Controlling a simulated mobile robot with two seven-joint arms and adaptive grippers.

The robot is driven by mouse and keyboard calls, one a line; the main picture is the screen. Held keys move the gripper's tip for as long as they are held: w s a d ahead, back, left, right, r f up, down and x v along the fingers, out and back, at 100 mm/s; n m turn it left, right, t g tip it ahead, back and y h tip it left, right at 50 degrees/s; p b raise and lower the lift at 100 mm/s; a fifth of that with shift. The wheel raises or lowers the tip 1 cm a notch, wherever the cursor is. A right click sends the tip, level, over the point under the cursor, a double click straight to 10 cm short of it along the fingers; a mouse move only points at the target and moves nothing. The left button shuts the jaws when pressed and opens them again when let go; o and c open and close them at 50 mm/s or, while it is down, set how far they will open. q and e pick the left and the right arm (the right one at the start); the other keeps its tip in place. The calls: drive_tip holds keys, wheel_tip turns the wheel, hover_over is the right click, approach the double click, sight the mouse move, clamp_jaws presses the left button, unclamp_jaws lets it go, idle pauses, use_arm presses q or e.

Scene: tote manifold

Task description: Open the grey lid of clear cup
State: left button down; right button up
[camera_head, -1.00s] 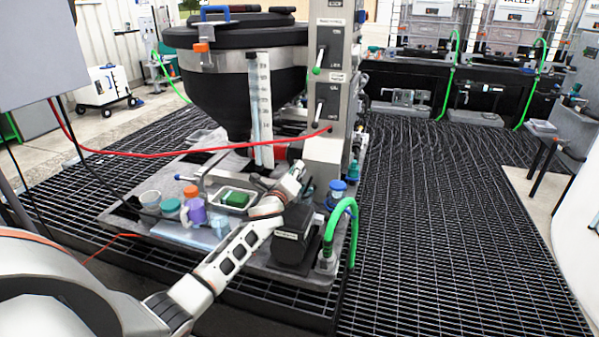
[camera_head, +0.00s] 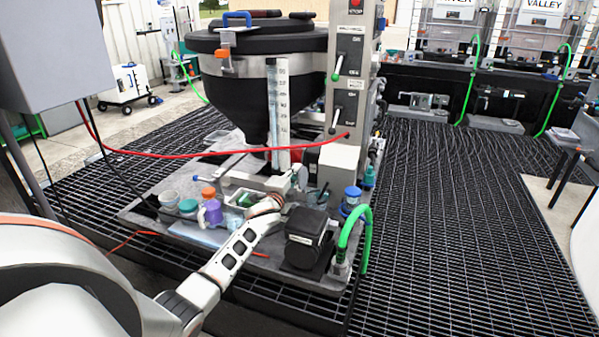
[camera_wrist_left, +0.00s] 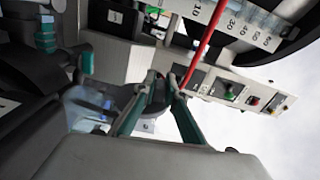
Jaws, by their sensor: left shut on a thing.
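A small clear cup with a pale grey top (camera_head: 168,199) stands at the left of the bench plate, beside a teal-topped cup (camera_head: 188,208). My left gripper (camera_head: 294,182) is well to the right of these cups, near the foot of the metal column. In the left wrist view, my left gripper's two green-grey fingers (camera_wrist_left: 158,103) are closed around a dark grey rounded piece (camera_wrist_left: 157,93). Its full shape is hidden, so I cannot tell whether it is the lid. A clear bluish vessel (camera_wrist_left: 88,108) is just left of the fingers. My right gripper is not in view.
A purple bottle with an orange cap (camera_head: 210,208) and a tray with a green item (camera_head: 243,199) are near my left arm. A black box (camera_head: 305,240), green hose (camera_head: 358,215) and blue-capped bottle (camera_head: 352,196) stand right. A red hose (camera_head: 220,154) crosses behind.

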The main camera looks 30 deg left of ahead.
use_arm(q)
drive_tip(key=shift+a+f+n, duration=0.15)
drive_tip(key=shift+a+n, duration=0.1)
drive_tip(key=shift+n, duration=0.25)
drive_tip(key=c, duration=2)
unclamp_jaws()
drive_tip(key=shift+c, duration=0.2)
drive_tip(key=shift+s, duration=0.1)
drive_tip(key=v, duration=1.2)
